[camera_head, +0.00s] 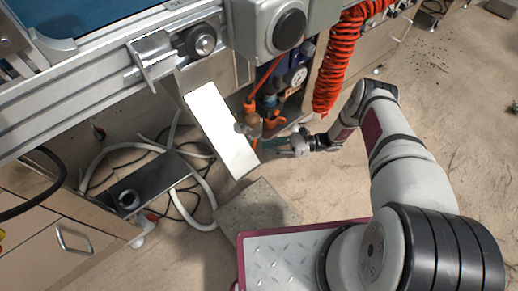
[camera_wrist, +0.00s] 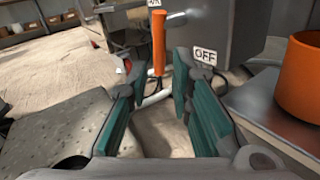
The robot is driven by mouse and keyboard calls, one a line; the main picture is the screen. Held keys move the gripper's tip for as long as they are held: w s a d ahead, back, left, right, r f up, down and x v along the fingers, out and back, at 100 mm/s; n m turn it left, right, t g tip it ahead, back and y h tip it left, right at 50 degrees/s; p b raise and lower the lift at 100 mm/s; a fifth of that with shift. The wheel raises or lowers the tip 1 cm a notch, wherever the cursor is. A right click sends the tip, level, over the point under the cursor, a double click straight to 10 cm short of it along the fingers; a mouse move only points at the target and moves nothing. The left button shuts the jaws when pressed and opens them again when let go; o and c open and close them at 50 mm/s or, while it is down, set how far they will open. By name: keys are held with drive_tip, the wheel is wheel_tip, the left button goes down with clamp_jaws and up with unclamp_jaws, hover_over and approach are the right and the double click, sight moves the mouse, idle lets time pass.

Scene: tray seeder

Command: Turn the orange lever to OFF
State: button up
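The orange lever (camera_wrist: 158,42) stands upright in the wrist view, ahead of my gripper (camera_wrist: 158,82). Its top is just below a partly cut-off label (camera_wrist: 154,3) that seems to read ON. The OFF label (camera_wrist: 205,56) is to the right of the lever's lower part, on a grey box. My gripper's two green-padded fingers are apart with nothing between them, and the lever appears beyond the gap. In the head view my gripper (camera_head: 297,143) is beside the machine's lower fittings. Which orange part there is the lever I cannot tell.
An orange cylinder (camera_wrist: 302,78) stands on a metal surface close at the right of the wrist view. A rough grey block (camera_wrist: 62,125) is at the left. In the head view a coiled red-orange hose (camera_head: 335,65) hangs above my gripper, and a pale metal plate (camera_head: 222,130) is left of it.

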drive_tip(key=shift+a+b, duration=0.3)
drive_tip(key=shift+a, duration=1.8)
clamp_jaws()
drive_tip(key=h, duration=0.1)
drive_tip(key=n+h+p, duration=0.1)
drive_tip(key=d+p, duration=0.1)
drive_tip(key=shift+w+r+n+h, duration=0.2)
drive_tip(key=shift+w+n+h, duration=0.1)
drive_tip(key=shift+h, duration=0.1)
